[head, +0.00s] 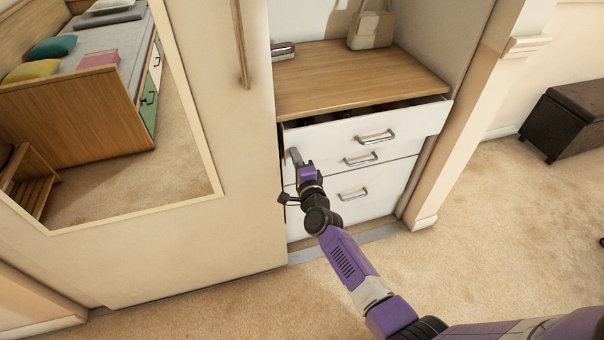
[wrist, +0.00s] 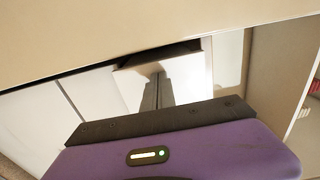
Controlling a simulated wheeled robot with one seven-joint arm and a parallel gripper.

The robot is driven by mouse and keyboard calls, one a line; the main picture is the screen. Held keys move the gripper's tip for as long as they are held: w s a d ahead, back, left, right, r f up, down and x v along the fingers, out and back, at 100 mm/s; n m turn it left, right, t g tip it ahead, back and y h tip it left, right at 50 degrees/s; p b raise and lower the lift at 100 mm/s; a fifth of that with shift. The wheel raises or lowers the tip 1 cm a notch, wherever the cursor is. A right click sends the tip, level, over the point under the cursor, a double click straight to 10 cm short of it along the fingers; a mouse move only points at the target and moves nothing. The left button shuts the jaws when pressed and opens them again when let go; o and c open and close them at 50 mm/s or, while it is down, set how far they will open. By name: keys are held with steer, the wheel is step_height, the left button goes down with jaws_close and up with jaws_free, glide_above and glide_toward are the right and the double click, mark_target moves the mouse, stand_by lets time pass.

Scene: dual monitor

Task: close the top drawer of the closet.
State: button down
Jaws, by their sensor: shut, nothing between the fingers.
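The closet's top drawer (head: 365,128) has a white front with a metal bar handle (head: 375,136). It stands pulled out, with a dark gap below the wooden top and some dark contents showing. My gripper (head: 295,156) is shut and empty, at the left end of the drawer front and a little below its handle height. I cannot tell whether it touches the front. In the wrist view my gripper's dark fingers (wrist: 154,90) are together, with pale panels around them. I cannot tell for sure which panel there is the top drawer.
Two lower drawers with handles (head: 360,159) (head: 352,194) sit below, seemingly shut. A handbag (head: 371,27) stands on the wooden top (head: 345,75). A cream sliding door with a mirror (head: 110,110) is at left, a door frame post (head: 468,110) at right. Carpet (head: 500,240) is clear at right.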

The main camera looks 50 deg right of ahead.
mark_target(290, 143)
steer(key=b+x, duration=0.1)
steer(key=x, duration=0.4)
steer(key=shift+w+d+b, duration=0.15)
steer(key=shift+w+b, duration=0.15)
steer(key=shift+w, duration=0.05)
steer(key=shift+w+r, duration=0.15)
steer(key=shift+d, duration=0.1)
